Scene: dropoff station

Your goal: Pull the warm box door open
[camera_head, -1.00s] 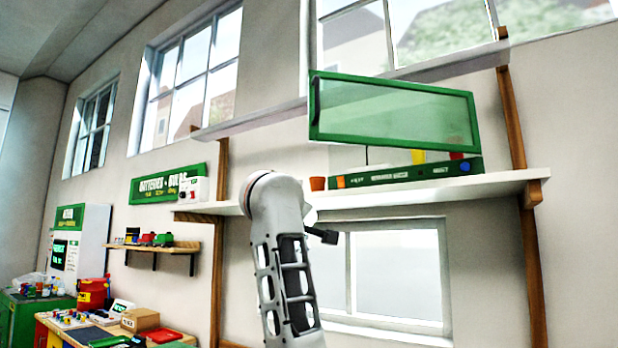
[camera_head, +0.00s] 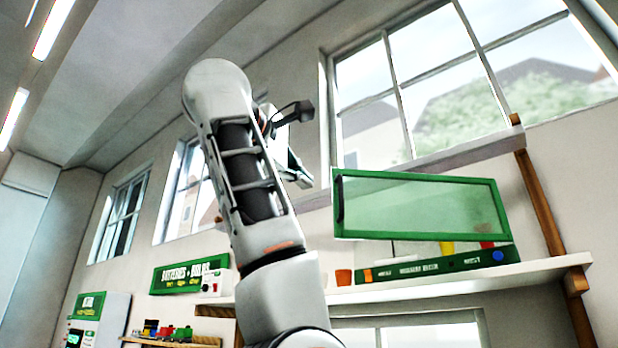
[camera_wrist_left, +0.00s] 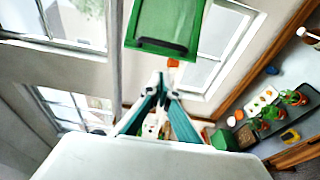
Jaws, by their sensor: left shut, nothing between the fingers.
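The warm box door (camera_head: 420,207) is a green-framed, glazed panel above the shelf at the right in the head view. A dark handle (camera_head: 340,201) shows at its left edge. A gap separates the door's lower edge from the green, labelled base (camera_head: 440,264), so the door stands open. In the left wrist view the door (camera_wrist_left: 165,22) is at the top centre. My left gripper (camera_wrist_left: 163,82) is shut and empty, its fingertips pointing toward the door but apart from it. In the head view my left gripper (camera_head: 292,150) is left of the door, partly hidden behind my arm.
The wall shelf (camera_head: 460,285) carries the base and an orange cup (camera_head: 343,277). A yellow cup (camera_head: 446,247) shows in the gap. Wooden uprights and window ledges flank the door. A lower shelf (camera_head: 170,343) with small items is at the left.

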